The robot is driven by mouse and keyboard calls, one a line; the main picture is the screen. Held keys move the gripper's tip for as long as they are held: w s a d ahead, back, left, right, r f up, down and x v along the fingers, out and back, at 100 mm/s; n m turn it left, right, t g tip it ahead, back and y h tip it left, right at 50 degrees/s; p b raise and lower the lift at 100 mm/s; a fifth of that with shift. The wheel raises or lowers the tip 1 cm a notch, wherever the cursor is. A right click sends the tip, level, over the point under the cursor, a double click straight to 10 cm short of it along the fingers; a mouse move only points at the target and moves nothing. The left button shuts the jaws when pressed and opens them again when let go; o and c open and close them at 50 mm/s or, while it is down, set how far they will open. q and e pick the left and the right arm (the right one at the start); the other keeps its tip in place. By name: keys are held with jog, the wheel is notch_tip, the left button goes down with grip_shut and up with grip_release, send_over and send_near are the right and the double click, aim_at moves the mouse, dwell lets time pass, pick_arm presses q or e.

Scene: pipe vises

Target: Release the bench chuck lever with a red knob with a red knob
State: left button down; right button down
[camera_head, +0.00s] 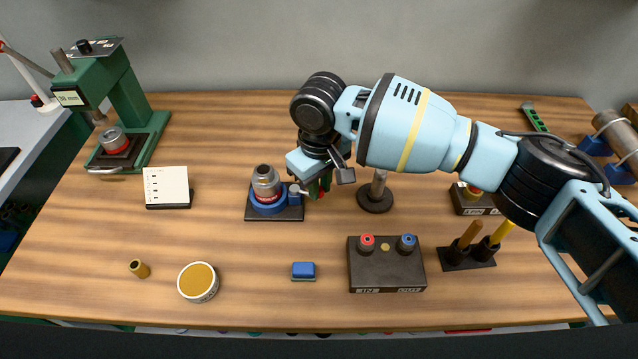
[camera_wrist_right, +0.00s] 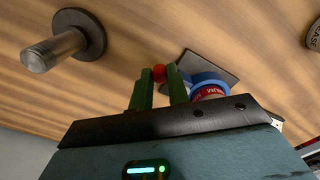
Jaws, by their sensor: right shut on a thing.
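The bench chuck, a blue collar (camera_head: 268,208) on a dark square base with a grey cylinder (camera_head: 265,181) standing in it, is left of centre in the head view. Its blue collar (camera_wrist_right: 206,80) also shows in the right wrist view. The lever's red knob (camera_wrist_right: 158,73) sits between the green fingertips of my right gripper (camera_wrist_right: 159,78), which is shut on it. In the head view my right gripper (camera_head: 319,187) is just right of the chuck, and the knob is mostly hidden. My left gripper is not in view.
A post on a round black base (camera_head: 374,198) stands close right of the gripper. A black box with red and blue knobs (camera_head: 387,268) and a blue block (camera_head: 303,270) lie nearer the front. A green press (camera_head: 127,100) stands far left. Wood between the chuck and the front edge is mostly clear.

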jog(key=shift+w+d+r+n+p, duration=0.1)
jog(key=shift+w+n+p, duration=0.35)
jog(key=shift+n, duration=0.65)
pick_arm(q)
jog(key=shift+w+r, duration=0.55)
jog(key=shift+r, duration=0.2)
pick_arm(e)
jog(key=shift+w+n, duration=0.6)
jog(key=shift+n, duration=0.6)
jog(key=c, duration=1.3)
grip_release()
jog(key=shift+c, duration=0.2)
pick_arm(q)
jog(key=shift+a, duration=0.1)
